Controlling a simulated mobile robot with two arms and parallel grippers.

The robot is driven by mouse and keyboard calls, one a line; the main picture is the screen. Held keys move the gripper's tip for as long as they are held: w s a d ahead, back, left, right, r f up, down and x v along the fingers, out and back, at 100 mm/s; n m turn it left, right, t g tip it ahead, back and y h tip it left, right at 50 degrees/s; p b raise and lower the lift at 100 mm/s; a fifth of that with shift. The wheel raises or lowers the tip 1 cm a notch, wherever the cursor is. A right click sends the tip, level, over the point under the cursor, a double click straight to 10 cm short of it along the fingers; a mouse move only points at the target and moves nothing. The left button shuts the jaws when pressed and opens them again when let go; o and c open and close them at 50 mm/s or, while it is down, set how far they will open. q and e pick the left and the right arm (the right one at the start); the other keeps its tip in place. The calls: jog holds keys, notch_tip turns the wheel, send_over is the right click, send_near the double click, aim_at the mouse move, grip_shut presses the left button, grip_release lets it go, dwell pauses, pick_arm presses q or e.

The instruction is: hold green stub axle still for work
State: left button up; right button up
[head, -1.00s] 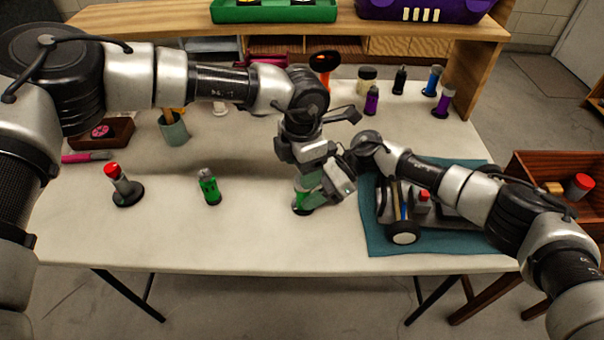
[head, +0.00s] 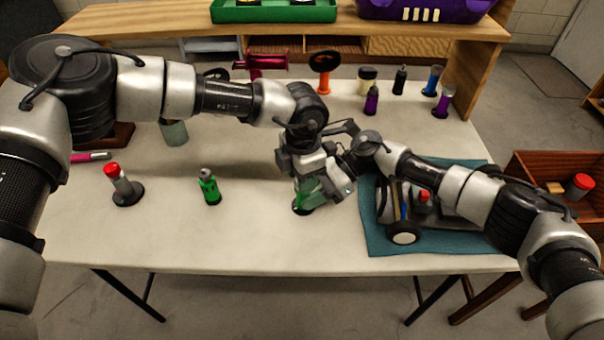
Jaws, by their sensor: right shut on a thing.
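The green stub axle (head: 302,206) stands near the middle of the table, its dark round foot low against the tabletop. Its upper part is mostly hidden by my two grippers, which meet around it. My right gripper (head: 325,188) reaches in from the right and is shut on the green stub axle. My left gripper (head: 305,180) points down from above at the same spot, close to the right one. Its fingertips overlap the green part and the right gripper, so I cannot tell whether it is open or shut.
A car chassis with wheels (head: 403,233) lies on a teal mat (head: 445,243) at right. Several coloured parts stand at the back right. The front table edge is clear.

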pick_arm(q)
jog(key=shift+m, duration=1.3)
jog(key=o, duration=1)
jog(key=shift+c, duration=0.2)
jog(key=shift+r, duration=0.1)
notch_tip(320, 180, up, 12)
pick_arm(e)
jog(key=o, duration=1)
jog(key=shift+c, duration=0.2)
